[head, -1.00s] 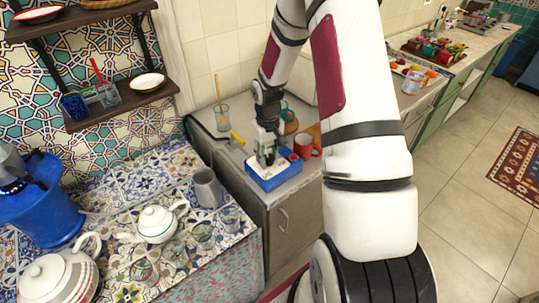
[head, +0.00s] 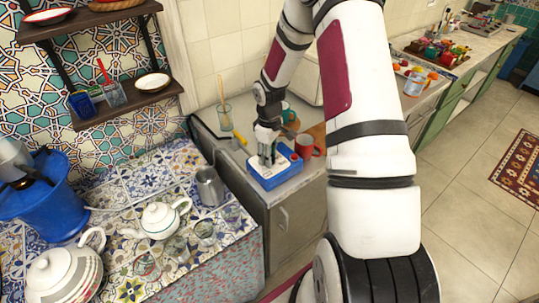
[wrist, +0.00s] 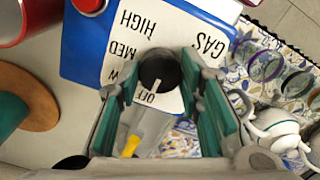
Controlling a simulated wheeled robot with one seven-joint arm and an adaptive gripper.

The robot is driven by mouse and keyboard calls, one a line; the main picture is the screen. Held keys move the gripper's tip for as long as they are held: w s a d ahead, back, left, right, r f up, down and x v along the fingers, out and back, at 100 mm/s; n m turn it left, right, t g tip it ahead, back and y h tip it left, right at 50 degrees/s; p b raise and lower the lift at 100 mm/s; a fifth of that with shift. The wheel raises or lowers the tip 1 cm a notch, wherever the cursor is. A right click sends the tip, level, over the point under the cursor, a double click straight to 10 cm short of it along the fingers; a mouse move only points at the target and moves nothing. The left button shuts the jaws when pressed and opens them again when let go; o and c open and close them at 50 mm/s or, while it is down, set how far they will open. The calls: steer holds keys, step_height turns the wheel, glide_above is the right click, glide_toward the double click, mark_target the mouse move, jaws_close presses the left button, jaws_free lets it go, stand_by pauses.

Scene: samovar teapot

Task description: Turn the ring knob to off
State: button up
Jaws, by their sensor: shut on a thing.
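The ring knob (wrist: 158,68) is black and round with a white pointer line. It stands on the white label plate (wrist: 180,25) of a blue box (wrist: 78,55), which also shows in the head view (head: 285,180). The plate reads GAS, HIGH, MED, a partly covered word and OFF. The pointer line points toward the OFF word (wrist: 148,97). My gripper (wrist: 158,78) is shut on the knob, one finger on each side. In the head view my gripper (head: 267,158) comes down onto the box from above and hides the knob.
A red mug (head: 306,146) stands just right of the box. A metal jug (head: 210,187) and white teapot (head: 160,219) stand on the tiled surface at left.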

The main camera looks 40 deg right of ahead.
steer(key=o, duration=1.2)
steer(key=shift+c, duration=0.2)
step_height(320, 180, up, 12)
